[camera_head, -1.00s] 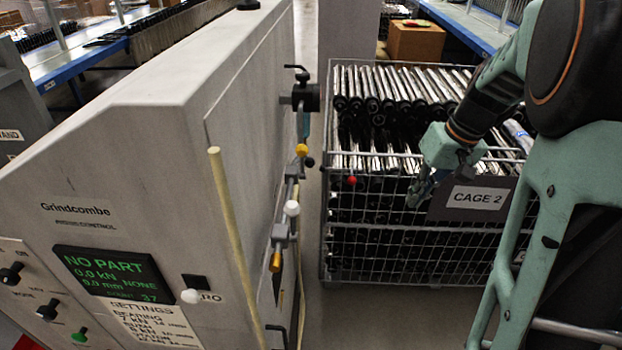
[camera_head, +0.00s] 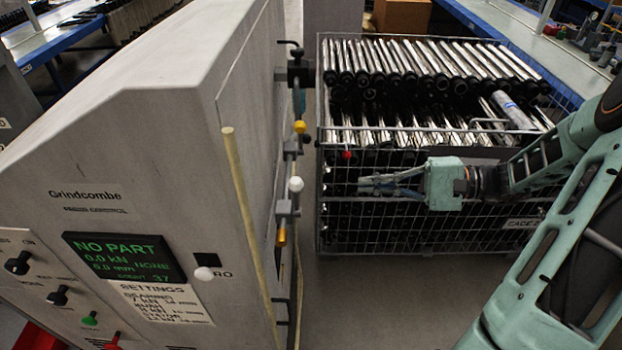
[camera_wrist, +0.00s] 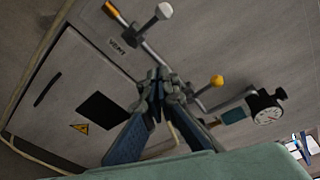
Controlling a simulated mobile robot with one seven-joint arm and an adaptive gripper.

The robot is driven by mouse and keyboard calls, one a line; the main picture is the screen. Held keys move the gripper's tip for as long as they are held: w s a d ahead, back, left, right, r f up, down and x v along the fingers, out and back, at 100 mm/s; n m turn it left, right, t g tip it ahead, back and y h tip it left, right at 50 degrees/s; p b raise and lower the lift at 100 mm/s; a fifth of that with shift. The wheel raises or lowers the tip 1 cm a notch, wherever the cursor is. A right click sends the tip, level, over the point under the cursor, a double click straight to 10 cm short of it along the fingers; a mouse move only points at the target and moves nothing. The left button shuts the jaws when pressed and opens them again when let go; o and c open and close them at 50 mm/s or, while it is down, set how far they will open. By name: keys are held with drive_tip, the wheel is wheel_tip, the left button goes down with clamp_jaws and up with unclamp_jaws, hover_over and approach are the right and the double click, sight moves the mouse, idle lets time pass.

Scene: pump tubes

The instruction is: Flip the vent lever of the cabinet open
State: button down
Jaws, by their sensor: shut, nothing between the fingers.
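The grey cabinet (camera_head: 160,110) fills the left of the head view. Its side carries a pipe with fittings. A white-knobbed lever (camera_head: 296,184) sits on the lower fitting, above an orange pipe end (camera_head: 281,236). In the wrist view the VENT label (camera_wrist: 118,47) is beside this fitting, with the white knob (camera_wrist: 164,11) sticking out. My gripper (camera_head: 362,185) is shut and empty, pointing left at the cabinet side with a gap between. In the wrist view my fingertips (camera_wrist: 158,82) appear below the white knob, apart from it.
A yellow-knobbed lever (camera_head: 300,127) is higher on the same pipe, with a gauge (camera_wrist: 265,105) beyond it. A wire cage (camera_head: 420,235) of metal tubes stands close behind my gripper. A yellowish hose (camera_head: 245,230) runs down the cabinet edge. Bare floor shows between cabinet and cage.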

sight(296, 197)
drive_tip(key=shift+w+d+r+m+t+y, duration=0.15)
drive_tip(key=shift+r+m+t+y, duration=0.15)
drive_tip(key=shift+r+t+y, duration=0.25)
drive_tip(key=shift+h, duration=0.25)
drive_tip(key=s+a+p, duration=0.1)
drive_tip(key=a+p, duration=0.1)
drive_tip(key=a, duration=0.9)
drive_tip(key=shift+s+a+r+p, duration=0.15)
drive_tip(key=shift+a+r+p, duration=0.2)
drive_tip(key=shift+r, duration=0.1)
drive_tip(key=shift+d, duration=0.15)
